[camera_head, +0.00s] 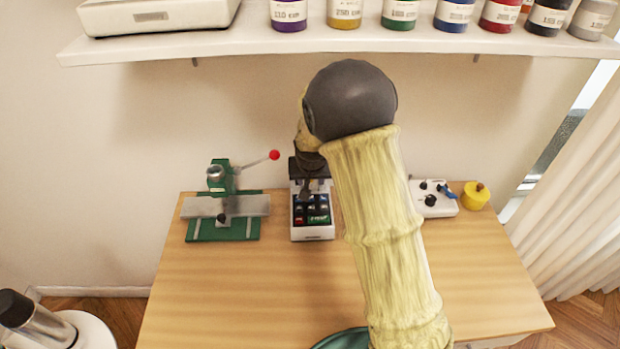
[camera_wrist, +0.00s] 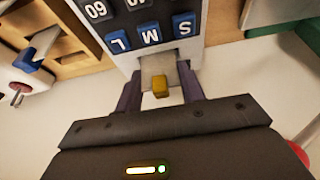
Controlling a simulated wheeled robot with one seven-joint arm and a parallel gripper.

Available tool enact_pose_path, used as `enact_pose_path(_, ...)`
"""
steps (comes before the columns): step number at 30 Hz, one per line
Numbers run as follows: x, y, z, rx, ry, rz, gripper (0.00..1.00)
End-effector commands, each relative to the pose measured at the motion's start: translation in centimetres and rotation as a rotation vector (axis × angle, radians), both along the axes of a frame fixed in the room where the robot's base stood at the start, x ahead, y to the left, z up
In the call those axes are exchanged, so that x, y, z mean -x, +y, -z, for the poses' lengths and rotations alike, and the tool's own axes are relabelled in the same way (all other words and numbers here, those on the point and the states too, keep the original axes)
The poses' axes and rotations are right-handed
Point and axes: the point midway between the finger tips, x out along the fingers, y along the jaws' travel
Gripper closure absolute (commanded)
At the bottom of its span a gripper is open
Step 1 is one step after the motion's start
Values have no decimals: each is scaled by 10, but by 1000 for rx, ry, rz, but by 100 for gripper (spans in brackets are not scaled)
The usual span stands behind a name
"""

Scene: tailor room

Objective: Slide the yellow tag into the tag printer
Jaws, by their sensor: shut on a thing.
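The tag printer (camera_head: 312,218) is a white-sided unit with a dark keypad. It stands near the back of the wooden table, at the middle. In the wrist view its front (camera_wrist: 170,45) shows keys marked S, M, L and 60. My gripper (camera_wrist: 160,86) is right at the printer, its fingers on either side of the small yellow tag (camera_wrist: 159,87) and shut on it. A pale plate shows between the tag and the keypad. I cannot tell whether the tag is inside the printer. In the head view my arm hides the tag.
A green press (camera_head: 225,225) with a red-knobbed lever stands left of the printer. A white box with black knobs (camera_head: 433,203) and a yellow container (camera_head: 475,196) stand to the right. A shelf (camera_head: 250,40) with several jars hangs above. The table's front (camera_head: 235,300) is mostly clear.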

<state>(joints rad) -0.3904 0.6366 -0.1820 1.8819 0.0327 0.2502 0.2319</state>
Motion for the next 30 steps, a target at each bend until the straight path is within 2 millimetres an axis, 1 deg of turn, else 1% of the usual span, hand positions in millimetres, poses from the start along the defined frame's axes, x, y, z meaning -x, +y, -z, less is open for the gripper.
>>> enact_pose_path(11, 1, 2, 10, 0, 0, -3, 82)
enact_pose_path(12, 0, 2, 9, 0, 0, -3, 55)
enact_pose_path(14, 1, 2, 9, 0, 0, -3, 43)
enact_pose_path(15, 1, 2, 9, 0, 1, -3, 36)
enact_pose_path(26, 0, 0, 9, 0, 1, -1, 36)
enact_pose_path(30, 1, 1, 6, 0, 0, -1, 36)
